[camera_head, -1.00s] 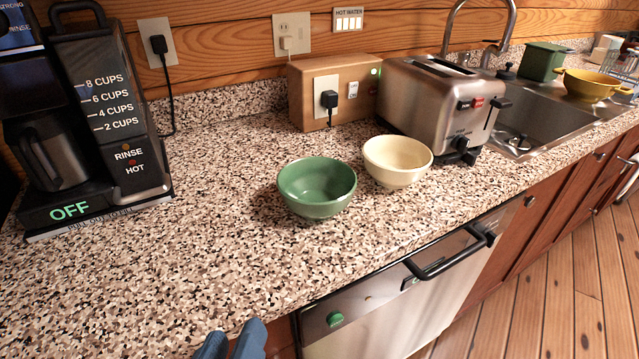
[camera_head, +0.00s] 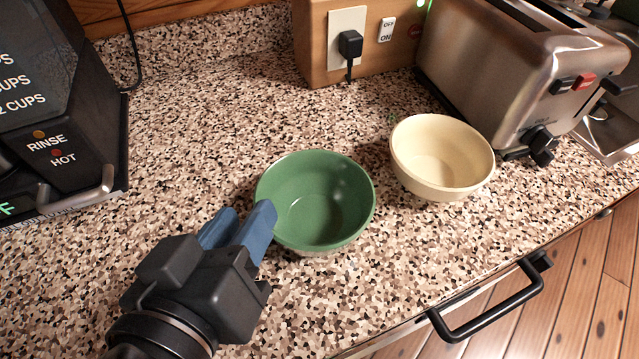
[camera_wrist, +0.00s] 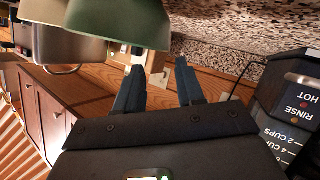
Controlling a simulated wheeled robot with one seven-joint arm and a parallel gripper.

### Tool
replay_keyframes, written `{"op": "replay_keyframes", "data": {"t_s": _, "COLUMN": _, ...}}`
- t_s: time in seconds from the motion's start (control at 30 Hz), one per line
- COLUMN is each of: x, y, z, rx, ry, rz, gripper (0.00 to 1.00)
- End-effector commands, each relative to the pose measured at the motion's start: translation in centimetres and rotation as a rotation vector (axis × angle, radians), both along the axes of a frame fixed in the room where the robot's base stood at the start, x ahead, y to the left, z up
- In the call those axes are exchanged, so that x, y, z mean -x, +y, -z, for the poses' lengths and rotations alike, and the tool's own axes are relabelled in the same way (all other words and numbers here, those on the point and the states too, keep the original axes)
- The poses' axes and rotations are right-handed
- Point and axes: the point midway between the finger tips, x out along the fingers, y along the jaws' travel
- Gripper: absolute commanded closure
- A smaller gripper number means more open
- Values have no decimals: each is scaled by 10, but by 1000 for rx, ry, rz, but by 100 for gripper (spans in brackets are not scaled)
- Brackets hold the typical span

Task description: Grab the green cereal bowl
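The green cereal bowl (camera_head: 316,200) stands upright and empty on the speckled counter, in the middle of the head view. In the wrist view the green bowl (camera_wrist: 120,22) fills part of the top, left of centre. My gripper (camera_head: 247,208) is at the bowl's left side, with its blue fingers pointing toward the rim. The right finger overlaps the bowl's left edge in the head view; whether it touches I cannot tell. The wrist view shows a gap between the fingers of my gripper (camera_wrist: 160,66), with nothing held in it.
A cream bowl (camera_head: 441,157) stands close to the right of the green one. A toaster (camera_head: 520,70) is behind it at right. A coffee machine (camera_head: 60,110) stands at left. A wooden outlet box (camera_head: 318,45) is behind.

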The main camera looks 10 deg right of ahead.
Motion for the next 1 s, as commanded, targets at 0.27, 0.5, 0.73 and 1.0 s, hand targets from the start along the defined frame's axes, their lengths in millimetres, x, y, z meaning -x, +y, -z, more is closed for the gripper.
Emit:
{"op": "replay_keyframes", "data": {"t_s": 0.27, "x": -25, "y": -8, "z": 14, "rx": 2, "ry": 2, "rz": 3, "gripper": 62}}
{"op": "replay_keyframes", "data": {"t_s": 0.5, "x": -53, "y": -15, "z": 29, "rx": 1, "ry": 1, "rz": 2, "gripper": 62}}
{"op": "replay_keyframes", "data": {"t_s": 0.73, "x": -60, "y": -17, "z": 32, "rx": 0, "ry": 0, "rz": 0, "gripper": 62}}
{"op": "replay_keyframes", "data": {"t_s": 1.0, "x": -59, "y": -17, "z": 32, "rx": 0, "ry": 1, "rz": 0, "gripper": 77}}
